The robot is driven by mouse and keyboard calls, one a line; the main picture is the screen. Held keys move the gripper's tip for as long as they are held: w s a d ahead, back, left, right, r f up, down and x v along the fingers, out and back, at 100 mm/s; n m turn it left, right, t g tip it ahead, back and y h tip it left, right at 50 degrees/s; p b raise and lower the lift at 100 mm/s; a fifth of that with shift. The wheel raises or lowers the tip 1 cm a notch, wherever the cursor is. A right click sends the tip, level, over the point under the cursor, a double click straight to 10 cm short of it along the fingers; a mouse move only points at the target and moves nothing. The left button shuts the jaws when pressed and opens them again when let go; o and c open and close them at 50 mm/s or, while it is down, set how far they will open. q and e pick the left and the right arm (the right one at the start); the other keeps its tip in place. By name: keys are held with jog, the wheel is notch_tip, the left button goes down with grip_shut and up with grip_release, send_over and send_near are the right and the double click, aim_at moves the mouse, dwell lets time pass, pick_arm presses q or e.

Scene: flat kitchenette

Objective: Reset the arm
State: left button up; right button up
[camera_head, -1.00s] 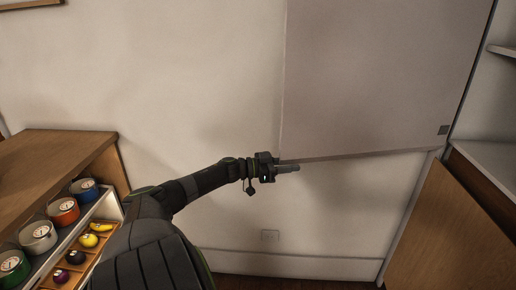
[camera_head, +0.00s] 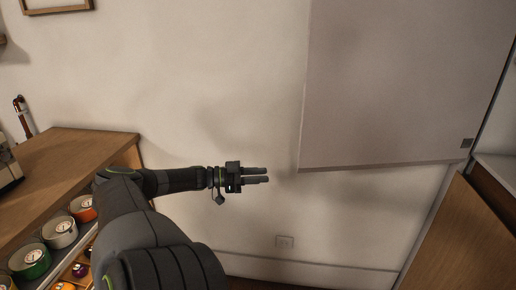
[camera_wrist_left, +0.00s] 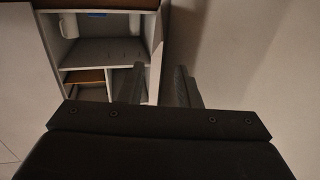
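My left arm comes in from the lower left of the head view and bends at the elbow. My left gripper (camera_head: 267,175) points right in front of the pale wall. Its two dark fingers show side by side with a gap between them and nothing held. In the left wrist view both fingers of the left gripper (camera_wrist_left: 160,72) stand apart and empty. My right gripper is in neither view.
A wooden-topped shelf unit (camera_head: 75,160) with colored tins, such as a green tin (camera_head: 30,262), stands left beside my arm. A large pale panel (camera_head: 400,80) hangs at the upper right. A wooden panel (camera_head: 455,240) leans at the lower right. An open white cabinet (camera_wrist_left: 100,50) shows in the wrist view.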

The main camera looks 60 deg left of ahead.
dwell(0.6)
pick_arm(q)
jog(key=s+a+f+n+g+y+p, duration=0.1)
jog(key=s+a+f+n+y, duration=0.2)
jog(key=f, duration=0.5)
jog(key=s+f+n+y+p, duration=0.1)
jog(key=s+f+y, duration=0.3)
jog(key=f, duration=0.5)
jog(key=s+d+f+n+g+y, duration=0.1)
jog(key=s+d+f+g+y, duration=0.15)
jog(key=f, duration=0.55)
jog(key=s+d+f+n+g+y, duration=0.15)
jog(key=s+f, duration=0.25)
jog(key=f, duration=0.4)
jog(key=s+d+f+g+p, duration=0.2)
jog(key=s+d+f+g, duration=0.45)
jog(key=d+f, duration=0.65)
jog(key=s+d+f+g+h, duration=0.1)
jog(key=s+d+f, duration=0.1)
jog(key=d, duration=0.5)
jog(key=s+d+f+m+g+h, duration=0.1)
jog(key=s+d+f, duration=0.2)
jog(key=s+d, duration=0.2)
jog(key=s+d+f+g+h, duration=0.1)
jog(key=s+d+f+g, duration=0.1)
jog(key=d, duration=0.7)
jog(key=shift+s+d+f, duration=0.2)
jog(key=shift+s+f, duration=0.15)
jog(key=shift+s, duration=0.5)
